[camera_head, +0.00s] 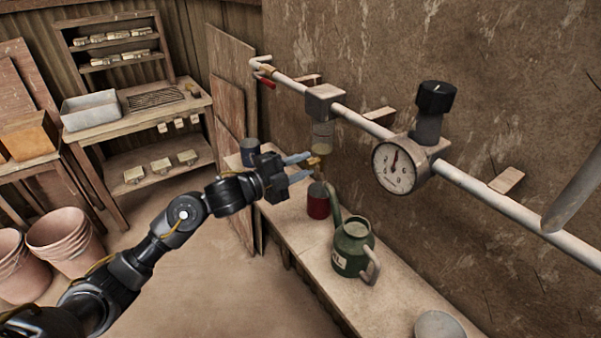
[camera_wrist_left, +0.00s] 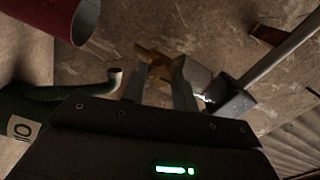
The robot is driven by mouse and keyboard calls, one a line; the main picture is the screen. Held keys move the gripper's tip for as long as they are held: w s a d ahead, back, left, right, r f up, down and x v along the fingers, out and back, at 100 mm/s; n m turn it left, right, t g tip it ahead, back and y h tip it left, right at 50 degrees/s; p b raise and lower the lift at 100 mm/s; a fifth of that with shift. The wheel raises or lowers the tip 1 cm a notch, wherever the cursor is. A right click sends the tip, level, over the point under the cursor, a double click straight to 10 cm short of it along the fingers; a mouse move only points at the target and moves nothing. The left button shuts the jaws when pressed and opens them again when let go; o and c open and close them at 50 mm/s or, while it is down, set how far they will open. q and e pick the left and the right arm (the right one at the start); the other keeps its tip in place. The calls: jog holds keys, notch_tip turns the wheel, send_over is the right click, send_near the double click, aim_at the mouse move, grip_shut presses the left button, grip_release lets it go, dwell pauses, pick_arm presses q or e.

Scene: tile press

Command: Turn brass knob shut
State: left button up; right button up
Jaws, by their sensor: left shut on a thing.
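The brass knob (camera_head: 321,150) sits below the glass bowl (camera_head: 323,134) that hangs under a grey block (camera_head: 324,100) on the wall pipe. My left gripper (camera_head: 309,164) reaches it from the left, its fingers shut on the knob. In the left wrist view the brass knob (camera_wrist_left: 155,64) shows at and beyond the fingertips of my left gripper (camera_wrist_left: 160,82). The fingers hide part of the knob, and its turn angle cannot be told. My right gripper is not in view.
A red can (camera_head: 318,203) stands just below the gripper on the bench (camera_head: 300,232). A green oil can (camera_head: 353,250) with a raised spout is close to its right. A round gauge (camera_head: 395,168) sits on the white pipe (camera_head: 480,188).

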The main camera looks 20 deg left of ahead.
pick_arm(q)
jog(key=shift+f+m+b, duration=0.1)
jog(key=shift+m+b, duration=0.3)
jog(key=shift+m, duration=0.2)
jog(key=o, duration=1)
jog(key=shift+c, duration=0.2)
